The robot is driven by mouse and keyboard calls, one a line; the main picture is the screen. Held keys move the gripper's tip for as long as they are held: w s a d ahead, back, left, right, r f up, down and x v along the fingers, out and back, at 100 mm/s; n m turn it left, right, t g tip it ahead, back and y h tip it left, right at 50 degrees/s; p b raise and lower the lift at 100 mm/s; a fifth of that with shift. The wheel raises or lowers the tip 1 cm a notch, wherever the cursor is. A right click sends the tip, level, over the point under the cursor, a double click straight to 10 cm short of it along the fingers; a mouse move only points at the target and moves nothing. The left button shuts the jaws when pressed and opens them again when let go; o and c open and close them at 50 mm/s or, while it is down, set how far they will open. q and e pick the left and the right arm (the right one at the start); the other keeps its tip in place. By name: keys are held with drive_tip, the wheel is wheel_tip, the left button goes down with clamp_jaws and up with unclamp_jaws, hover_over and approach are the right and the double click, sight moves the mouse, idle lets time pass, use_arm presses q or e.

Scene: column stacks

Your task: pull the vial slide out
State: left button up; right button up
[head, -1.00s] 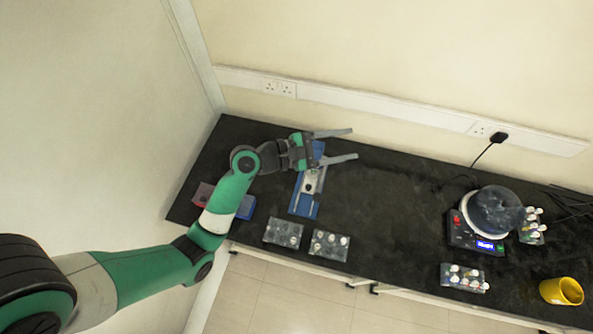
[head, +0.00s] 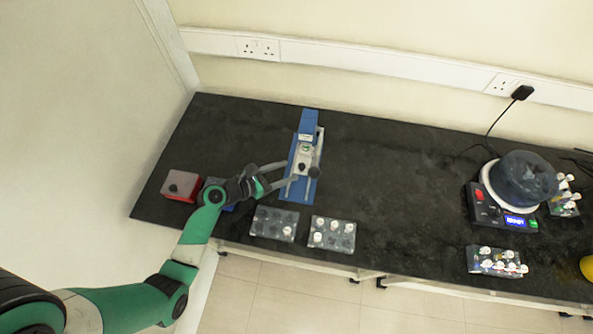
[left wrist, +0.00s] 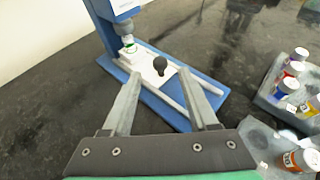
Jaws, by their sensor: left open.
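The press has a blue base (head: 311,190) with two pale rails and a tall blue body (head: 309,122). A white slide (head: 301,163) sits on it, partly under the press head, with a dark round knob (head: 315,171) at its near end. In the left wrist view, the white slide (left wrist: 143,66) holds a small vial with green on it (left wrist: 129,48) under the head, and the knob (left wrist: 160,64) stands up. My left gripper (head: 291,171) is open and empty. In the left wrist view its fingertips (left wrist: 159,76) appear either side of the knob; contact is not visible.
Two grey vial racks (head: 272,224) (head: 333,234) lie at the bench's front edge. A red box (head: 181,185) and a blue block stand left, the latter partly behind my arm. A scale-like device (head: 500,205) and more vials are at right. The bench middle is clear.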

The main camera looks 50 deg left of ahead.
sight(300, 167)
use_arm(q)
drive_tip(key=b+x, duration=0.1)
drive_tip(key=x, duration=0.4)
drive_tip(key=shift+s, duration=0.1)
clamp_jaws()
idle(1.1)
drive_tip(key=shift+d+r, duration=0.1)
drive_tip(key=shift+d, duration=0.05)
